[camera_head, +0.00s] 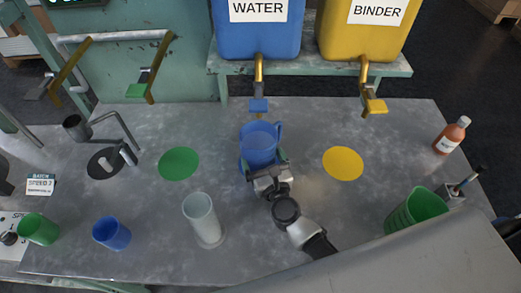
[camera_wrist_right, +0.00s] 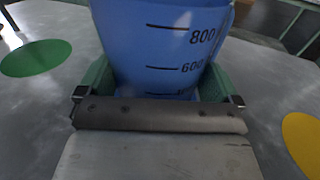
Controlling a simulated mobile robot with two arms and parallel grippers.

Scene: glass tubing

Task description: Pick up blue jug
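The blue jug (camera_head: 259,142) is upright at the middle of the table, below the blue tap, over a blue round spot. Its handle points to the upper right in the head view. In the right wrist view the jug (camera_wrist_right: 160,50) fills the middle, with dark scale marks on its side. My right gripper (camera_head: 267,169) is at the jug's near side, one green finger pad on each side. In the wrist view, the pads of my gripper (camera_wrist_right: 160,88) lie against the jug with no clear gap. My left gripper is not in view.
A clear cylinder (camera_head: 201,217), a blue cup (camera_head: 112,233) and a green cup (camera_head: 38,229) stand front left. A green container (camera_head: 416,208) and a brown bottle (camera_head: 451,136) are at right. The water tank (camera_head: 257,35) and binder tank (camera_head: 367,30) have taps above the back.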

